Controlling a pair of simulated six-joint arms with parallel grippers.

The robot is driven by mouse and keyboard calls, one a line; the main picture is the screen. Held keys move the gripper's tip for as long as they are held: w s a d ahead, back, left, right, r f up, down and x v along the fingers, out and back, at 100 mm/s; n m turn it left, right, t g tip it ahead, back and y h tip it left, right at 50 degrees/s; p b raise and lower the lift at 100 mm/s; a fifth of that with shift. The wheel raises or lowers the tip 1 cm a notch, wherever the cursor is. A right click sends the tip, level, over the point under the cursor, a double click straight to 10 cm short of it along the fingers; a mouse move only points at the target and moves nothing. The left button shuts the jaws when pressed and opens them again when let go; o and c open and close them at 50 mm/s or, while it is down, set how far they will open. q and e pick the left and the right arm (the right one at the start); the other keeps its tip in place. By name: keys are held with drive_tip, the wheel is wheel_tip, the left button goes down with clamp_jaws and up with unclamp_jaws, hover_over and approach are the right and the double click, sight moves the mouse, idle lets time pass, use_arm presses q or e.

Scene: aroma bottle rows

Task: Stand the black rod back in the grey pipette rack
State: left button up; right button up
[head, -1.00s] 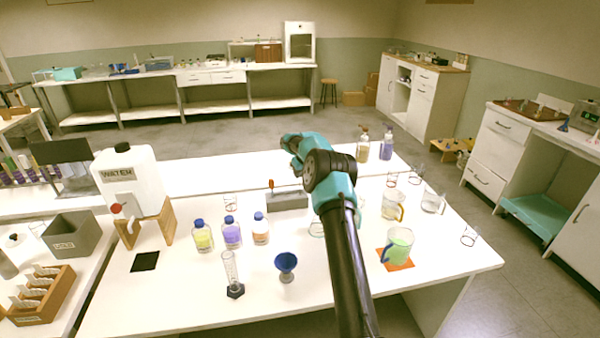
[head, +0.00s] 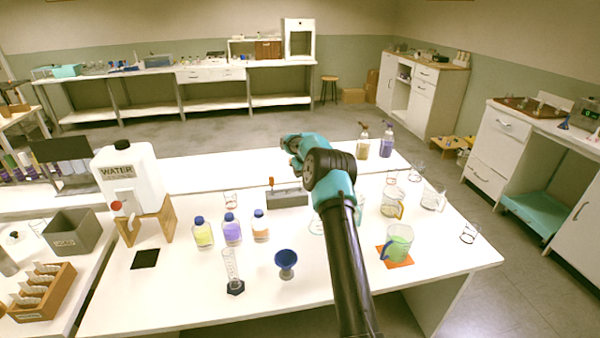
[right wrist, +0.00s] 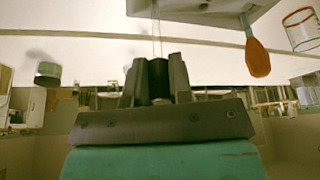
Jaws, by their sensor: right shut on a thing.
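The grey pipette rack (head: 288,198) stands on the white bench in the head view, left of my right arm. An orange-ended item stands at the rack; its orange end (right wrist: 256,55) shows large in the right wrist view. The rack (right wrist: 200,9) is at the top edge there. My right gripper (right wrist: 157,84) is shut on the black rod (right wrist: 159,72); only a short dark part shows between the fingers. A thin clear shaft reaches from there toward the rack's edge. In the head view the fingers and rod cannot be made out. My left gripper is not in view.
Several capped bottles (head: 232,230), a blue funnel (head: 286,261) and a graduated cylinder (head: 232,270) stand in front of the rack. Beakers and a green-filled jug (head: 399,241) stand to the right. A white water tank (head: 130,175) is at the left.

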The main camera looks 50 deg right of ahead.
drive_tip(key=shift+f, duration=0.6)
drive_tip(key=o, duration=0.9)
drive_tip(key=v, duration=0.5)
idle(0.7)
drive_tip(key=shift+r, duration=0.1)
